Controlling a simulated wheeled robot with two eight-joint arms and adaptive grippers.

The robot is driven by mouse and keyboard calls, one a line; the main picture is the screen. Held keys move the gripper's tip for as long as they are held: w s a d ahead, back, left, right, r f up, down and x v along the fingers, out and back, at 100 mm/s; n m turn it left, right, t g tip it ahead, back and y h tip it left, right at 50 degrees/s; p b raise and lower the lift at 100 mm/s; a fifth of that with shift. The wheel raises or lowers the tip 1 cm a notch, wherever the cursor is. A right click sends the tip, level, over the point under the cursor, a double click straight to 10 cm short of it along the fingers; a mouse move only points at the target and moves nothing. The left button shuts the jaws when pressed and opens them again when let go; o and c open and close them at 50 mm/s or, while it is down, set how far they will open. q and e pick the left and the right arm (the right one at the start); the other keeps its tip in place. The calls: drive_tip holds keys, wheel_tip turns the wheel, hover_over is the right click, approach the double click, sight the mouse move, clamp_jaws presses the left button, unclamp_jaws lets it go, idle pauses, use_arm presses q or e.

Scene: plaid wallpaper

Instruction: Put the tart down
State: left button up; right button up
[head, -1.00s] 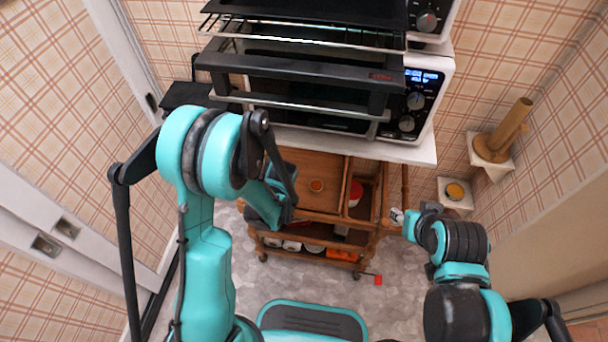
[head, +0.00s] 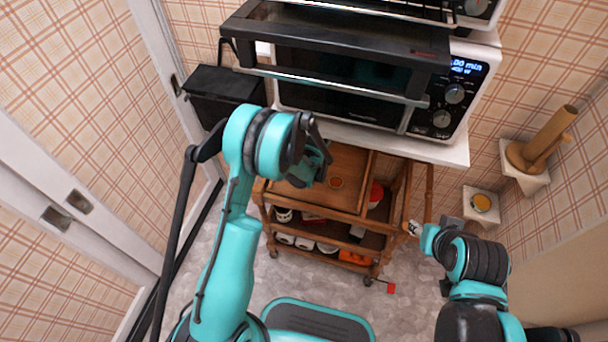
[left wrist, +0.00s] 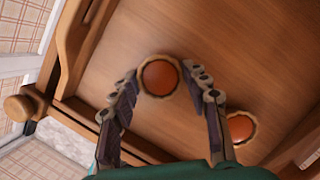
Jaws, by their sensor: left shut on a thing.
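My left gripper (left wrist: 160,72) is shut on a round tart (left wrist: 159,79) with an orange-red filling and pale crust, in the left wrist view. It is over the wooden cart top (left wrist: 230,50); I cannot tell whether the held tart touches the wood. A second, similar tart (left wrist: 241,128) lies on the wood beside the right finger. In the head view one tart (head: 336,182) shows on the cart top; my left arm hides most of the left gripper there. My right gripper (head: 415,229) is by the cart's right side, too small to read.
The cart has a divided top and a lower shelf (head: 320,236) with cups and other items. A microwave (head: 440,120) stands on a white shelf above the cart's back. A paper-towel holder (head: 540,145) is on the right wall. Bare wood surrounds the tarts.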

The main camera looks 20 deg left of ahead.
use_arm(q)
drive_tip(key=shift+s+r, duration=0.1)
drive_tip(key=o, duration=1.2)
drive_tip(key=shift+c, duration=0.2)
drive_tip(key=r, duration=0.1)
drive_tip(key=s+d+r+p, duration=0.1)
drive_tip(key=r+p, duration=0.1)
drive_tip(key=shift+s+d+r, duration=0.1)
drive_tip(key=shift+s+d, duration=0.15)
drive_tip(key=shift+d, duration=0.05)
drive_tip(key=s+d+p, duration=0.1)
drive_tip(key=s+d, duration=0.2)
drive_tip(key=s, duration=0.1)
drive_tip(key=s+d+p, duration=0.1)
drive_tip(key=s+d, duration=0.3)
drive_tip(key=shift+d+f, duration=0.15)
drive_tip(key=shift+f, duration=0.05)
